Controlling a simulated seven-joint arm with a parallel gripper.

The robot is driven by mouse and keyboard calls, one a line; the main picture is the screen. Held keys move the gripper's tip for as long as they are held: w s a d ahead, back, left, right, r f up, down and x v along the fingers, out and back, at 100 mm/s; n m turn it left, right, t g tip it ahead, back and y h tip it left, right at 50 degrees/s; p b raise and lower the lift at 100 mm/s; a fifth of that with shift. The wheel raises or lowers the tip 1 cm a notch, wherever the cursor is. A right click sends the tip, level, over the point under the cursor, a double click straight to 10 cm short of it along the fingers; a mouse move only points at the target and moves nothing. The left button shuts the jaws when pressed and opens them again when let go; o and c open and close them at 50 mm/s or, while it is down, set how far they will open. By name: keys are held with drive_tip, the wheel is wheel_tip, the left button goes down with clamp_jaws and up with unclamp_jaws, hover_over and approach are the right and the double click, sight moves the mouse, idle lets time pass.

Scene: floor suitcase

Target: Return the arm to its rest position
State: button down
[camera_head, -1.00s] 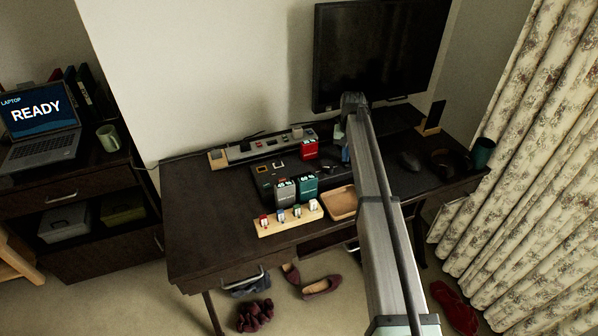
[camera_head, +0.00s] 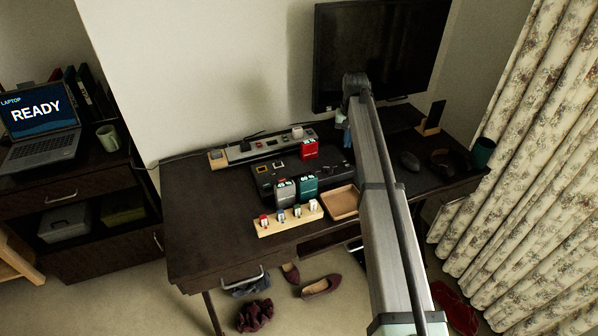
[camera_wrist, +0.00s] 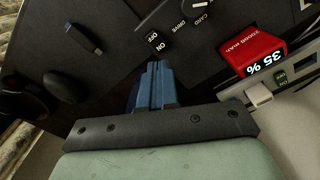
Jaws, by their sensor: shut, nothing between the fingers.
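My gripper (camera_wrist: 153,86) is shut with nothing between its blue fingers. In the wrist view the fingers point toward a black panel with ON/OFF and CARD DRIVE labels. In the head view my arm reaches over the desk (camera_head: 195,235) from the lower right, and its end is bent down in front of the monitor (camera_head: 380,50). The gripper also shows there (camera_head: 346,132), partly hidden behind the arm, above the right end of the black control box (camera_head: 268,178).
A red block (camera_head: 309,149) marked 35 % (camera_wrist: 253,52) stands near the grey strip (camera_head: 245,150). Grey (camera_head: 286,192) and teal (camera_head: 308,187) blocks, a wooden rack (camera_head: 288,221) and a tray (camera_head: 342,203) stand in front. A mouse (camera_head: 410,161) and mug (camera_head: 483,152) are right.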

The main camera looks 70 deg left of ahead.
idle(0.5)
